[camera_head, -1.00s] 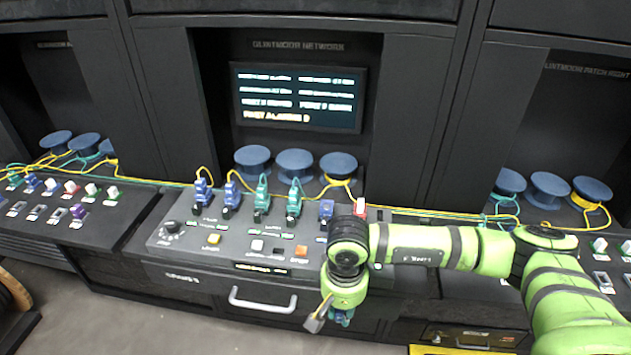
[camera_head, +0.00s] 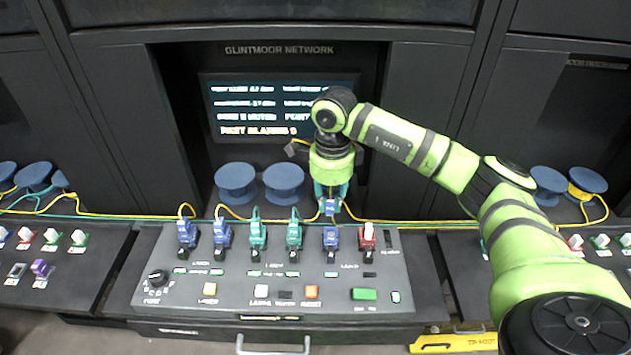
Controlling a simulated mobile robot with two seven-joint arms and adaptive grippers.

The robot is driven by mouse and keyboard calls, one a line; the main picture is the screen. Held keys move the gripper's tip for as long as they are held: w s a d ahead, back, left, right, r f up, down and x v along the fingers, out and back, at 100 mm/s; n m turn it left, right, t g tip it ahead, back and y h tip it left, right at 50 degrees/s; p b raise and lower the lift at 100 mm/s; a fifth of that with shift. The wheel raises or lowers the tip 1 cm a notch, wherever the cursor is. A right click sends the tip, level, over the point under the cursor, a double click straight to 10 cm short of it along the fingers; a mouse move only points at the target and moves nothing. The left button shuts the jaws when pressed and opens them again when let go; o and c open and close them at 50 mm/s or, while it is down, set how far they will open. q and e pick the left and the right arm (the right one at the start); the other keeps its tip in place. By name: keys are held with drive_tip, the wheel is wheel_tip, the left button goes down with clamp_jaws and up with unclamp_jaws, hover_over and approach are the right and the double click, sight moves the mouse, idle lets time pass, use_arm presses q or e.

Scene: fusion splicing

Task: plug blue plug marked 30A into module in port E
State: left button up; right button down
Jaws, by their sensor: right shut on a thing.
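My right gripper (camera_head: 332,193) points down over the console and is shut on a small blue plug (camera_head: 331,207). Its marking is too small to read. The plug is just above a blue module (camera_head: 331,240) in the fifth position from the left. I cannot tell whether the two touch. The console (camera_head: 240,275) has a row of modules: two blue ones with cabled plugs, two teal ones with cabled plugs, the blue one under my gripper, and a red one (camera_head: 367,237). Port letters are not legible. My left gripper is not in view.
A dark screen (camera_head: 232,110) stands behind the console, partly covered by my right arm. Blue spools (camera_head: 283,183) stand on the shelf behind. Yellow and teal cables run along the back edge. A knob (camera_head: 157,279) and several buttons line the front.

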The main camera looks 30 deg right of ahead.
drive_tip(key=shift+s+f+b, duration=0.65)
drive_tip(key=shift+s+f, duration=0.05)
drive_tip(key=shift+f, duration=0.05)
drive_tip(key=f, duration=0.1)
drive_tip(key=f+b, duration=0.2)
drive_tip(key=shift+w+f, duration=0.25)
drive_tip(key=shift+f, duration=0.35)
use_arm(q)
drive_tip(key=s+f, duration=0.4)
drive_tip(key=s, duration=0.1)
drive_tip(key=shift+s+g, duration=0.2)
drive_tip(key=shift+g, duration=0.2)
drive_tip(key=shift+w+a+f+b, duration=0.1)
drive_tip(key=shift+b, duration=0.2)
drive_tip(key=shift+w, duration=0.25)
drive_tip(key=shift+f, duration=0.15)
